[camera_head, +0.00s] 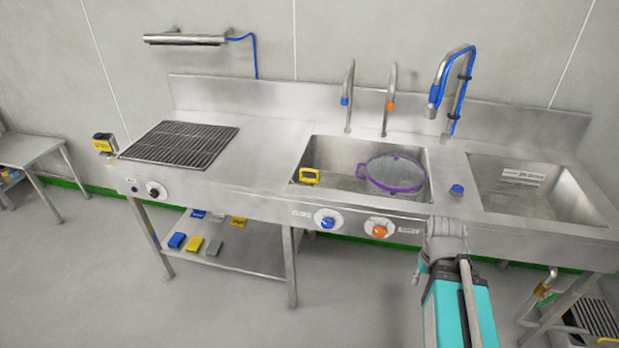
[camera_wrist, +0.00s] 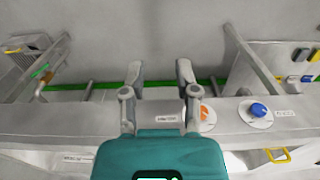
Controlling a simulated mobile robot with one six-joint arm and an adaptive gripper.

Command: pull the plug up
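A yellow, open-framed handle (camera_head: 309,176) stands at the left end of the left sink basin. It looks like the plug's grip, but I cannot see a plug body below it. The yellow handle also shows at the lower right of the wrist view (camera_wrist: 277,155). My gripper (camera_wrist: 158,70) is open and empty, its two fingers apart over the front edge of the sink unit. It is away from the yellow handle and touches nothing visible.
A purple-rimmed round sieve (camera_head: 392,174) lies in the left basin. Taps (camera_head: 385,100) rise behind it. A blue knob (camera_head: 328,219) and an orange knob (camera_head: 379,227) sit on the front panel. The left counter (camera_head: 252,150) is clear.

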